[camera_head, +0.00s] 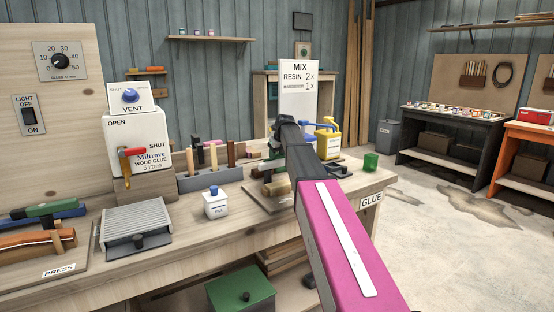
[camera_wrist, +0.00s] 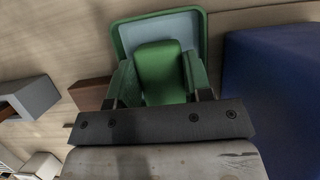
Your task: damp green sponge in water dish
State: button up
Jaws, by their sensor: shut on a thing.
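A green sponge (camera_wrist: 160,72) is between the two fingers of my gripper (camera_wrist: 159,84) in the wrist view. My gripper is shut on it. Beyond the sponge is the water dish, with a green rim (camera_wrist: 117,38) and pale blue water (camera_wrist: 182,26). The sponge overlaps the near part of the water in this view; I cannot tell whether it touches the water or is held above it. In the head view my arm covers most of the area around the gripper, and the sponge cannot be made out.
A large blue object (camera_wrist: 275,85) stands close on the right in the wrist view. A brown block (camera_wrist: 90,94) and a grey object (camera_wrist: 27,98) are on the left. In the head view a yellow jug (camera_head: 328,143) and a green cylinder (camera_head: 371,161) stand right of my arm.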

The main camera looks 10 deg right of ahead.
aim_at(277, 155)
jog(key=shift+r, duration=2.2)
